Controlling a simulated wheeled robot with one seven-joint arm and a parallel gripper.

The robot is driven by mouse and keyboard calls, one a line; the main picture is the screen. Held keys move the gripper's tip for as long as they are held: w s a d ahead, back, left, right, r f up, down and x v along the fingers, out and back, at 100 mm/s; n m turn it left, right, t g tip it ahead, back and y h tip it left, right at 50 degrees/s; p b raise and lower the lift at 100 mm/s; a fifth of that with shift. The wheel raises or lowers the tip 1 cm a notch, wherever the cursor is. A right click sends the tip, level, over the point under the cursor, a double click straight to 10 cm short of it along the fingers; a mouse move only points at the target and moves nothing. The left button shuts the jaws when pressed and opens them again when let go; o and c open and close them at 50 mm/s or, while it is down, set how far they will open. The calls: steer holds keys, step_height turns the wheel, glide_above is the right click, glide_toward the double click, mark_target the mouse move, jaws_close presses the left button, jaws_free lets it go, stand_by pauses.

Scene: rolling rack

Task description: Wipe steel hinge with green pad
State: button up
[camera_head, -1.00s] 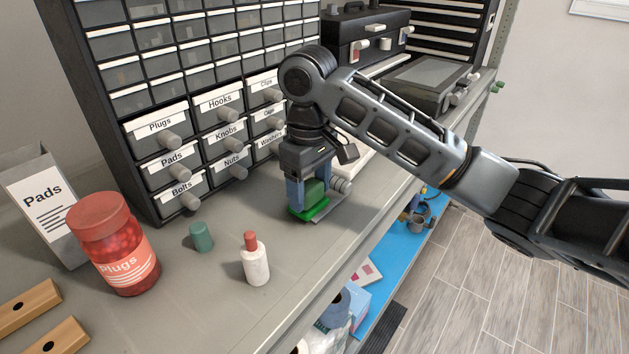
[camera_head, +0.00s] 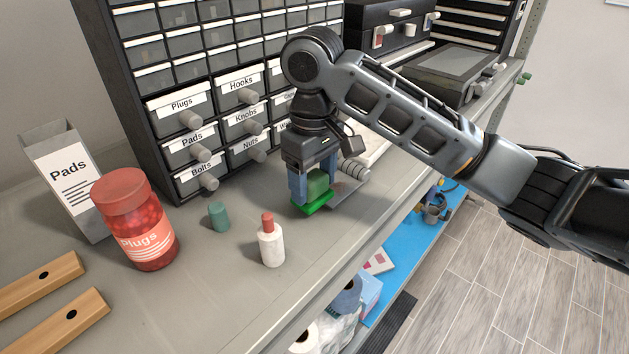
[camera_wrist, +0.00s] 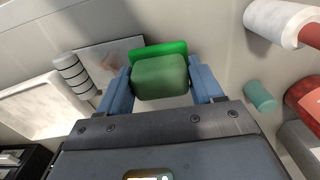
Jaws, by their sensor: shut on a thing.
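The green pad (camera_head: 313,206) is a bright green sheet under a darker green block, and it also shows in the wrist view (camera_wrist: 158,48). My gripper (camera_head: 315,186) is shut on the block, one blue finger on each side. The steel hinge (camera_head: 346,190) lies on the worktop, a flat grey plate with a ribbed barrel. In the wrist view the hinge plate (camera_wrist: 112,60) has faint reddish smudges. The pad overlaps the plate's edge in view, on the side away from the barrel. I cannot tell whether it touches the plate.
A white bottle with a red cap (camera_head: 271,243), a teal cylinder (camera_head: 218,216), a red Plugs jar (camera_head: 138,222) and a Pads box (camera_head: 66,180) stand left. A labelled drawer cabinet (camera_head: 160,80) rises behind. The worktop's front edge is close on the right.

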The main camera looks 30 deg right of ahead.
mark_target(314, 177)
steer(key=shift+r, duration=2.55)
steer(key=shift+r, duration=0.15)
steer(key=shift+r, duration=1.35)
steer(key=shift+d, duration=0.1)
